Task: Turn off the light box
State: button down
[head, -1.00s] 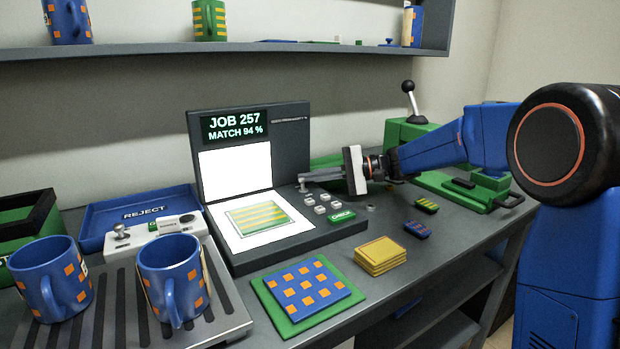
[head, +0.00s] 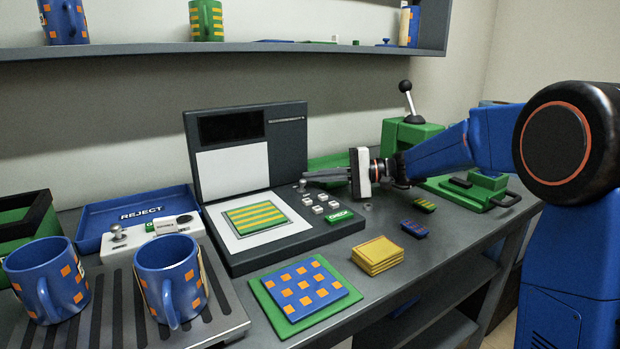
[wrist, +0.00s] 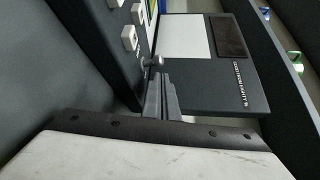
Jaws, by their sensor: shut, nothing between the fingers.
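The light box (head: 292,140) is a dark upright case with a flat base on the bench. Its display (head: 231,126) is black, and its white back panel (head: 233,172) and lower panel look unlit. A green-and-yellow striped square (head: 255,217) lies on the lower panel. My gripper (head: 304,180) is shut and empty at the right side of the base, near the hinge. In the wrist view the closed fingertips (wrist: 158,78) are at a small round-headed switch (wrist: 153,61). I cannot tell whether they touch it. The display also shows dark in the wrist view (wrist: 228,36).
White buttons (head: 320,209) and a green CHECK button (head: 339,216) sit close in front of my gripper. A lever press (head: 405,130) stands behind the arm. Yellow tiles (head: 378,254), a blue patterned tile (head: 305,285) and two mugs (head: 172,278) occupy the front.

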jog(key=d, duration=0.5)
jog(key=d+r, duration=0.1)
jog(key=d, duration=0.9)
jog(key=shift+d+r, duration=0.35)
jog(key=shift+d, duration=0.05)
